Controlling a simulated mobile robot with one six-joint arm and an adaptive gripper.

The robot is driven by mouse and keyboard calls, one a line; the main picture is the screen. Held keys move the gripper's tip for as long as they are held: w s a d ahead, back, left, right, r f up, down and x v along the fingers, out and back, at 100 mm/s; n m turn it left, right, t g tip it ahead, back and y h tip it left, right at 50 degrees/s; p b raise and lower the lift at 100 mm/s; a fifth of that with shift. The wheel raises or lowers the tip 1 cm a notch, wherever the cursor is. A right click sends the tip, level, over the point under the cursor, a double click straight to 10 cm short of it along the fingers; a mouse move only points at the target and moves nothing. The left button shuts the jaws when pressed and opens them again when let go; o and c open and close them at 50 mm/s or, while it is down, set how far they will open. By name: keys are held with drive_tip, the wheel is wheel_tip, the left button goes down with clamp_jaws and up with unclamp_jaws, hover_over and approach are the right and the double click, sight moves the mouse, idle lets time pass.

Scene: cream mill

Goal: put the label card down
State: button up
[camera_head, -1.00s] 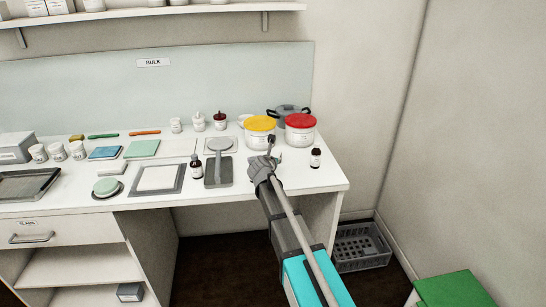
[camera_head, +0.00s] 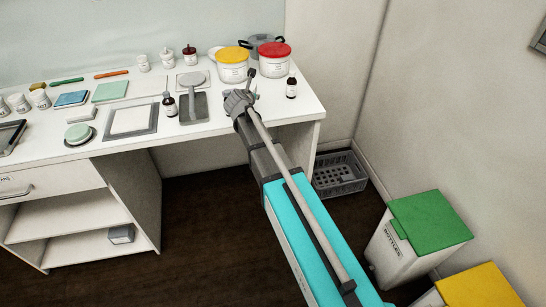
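My gripper (camera_head: 238,98) is over the right end of the white bench, seen from behind along my arm. Its fingers are small and mostly hidden by its own body, so I cannot tell whether it is open or shut. I cannot make out a label card in it or on the bench near it. The white bench (camera_head: 225,137) has some bare top just right of the gripper and along its front edge.
Yellow-lidded (camera_head: 232,68) and red-lidded (camera_head: 273,62) tubs stand behind the gripper. A dark bottle (camera_head: 291,88) stands to its right, a grey scale (camera_head: 194,108) to its left. A grey crate (camera_head: 338,172) and green-lidded bin (camera_head: 420,232) are on the floor.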

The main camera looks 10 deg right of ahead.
drive_tip(key=s+d+f+m+g, duration=0.1)
drive_tip(key=s+m, duration=0.2)
drive_tip(key=s+d+f+m+g, duration=0.1)
drive_tip(key=s+m, duration=0.1)
drive_tip(key=m, duration=0.1)
drive_tip(key=s+d+f+m+g, duration=0.1)
drive_tip(key=s+f+m, duration=0.1)
drive_tip(key=s, duration=0.1)
drive_tip(key=shift+s+d+m, duration=0.3)
drive_tip(key=shift+s+m, duration=0.05)
drive_tip(key=shift+m, duration=0.05)
drive_tip(key=s+f+m+g+y, duration=0.2)
drive_tip(key=s+f+m+g, duration=0.1)
drive_tip(key=s+m, duration=0.7)
drive_tip(key=s+a+f+m+g+y, duration=0.1)
drive_tip(key=s+f+m+g+y, duration=0.2)
drive_tip(key=s+m, duration=0.7)
drive_tip(key=shift+s+a+f+m+g, duration=0.35)
drive_tip(key=shift+s+g, duration=0.95)
drive_tip(key=shift+s, duration=1.25)
drive_tip(key=shift+d+r, duration=0.1)
drive_tip(key=shift+d, duration=0.05)
drive_tip(key=shift+s, duration=0.1)
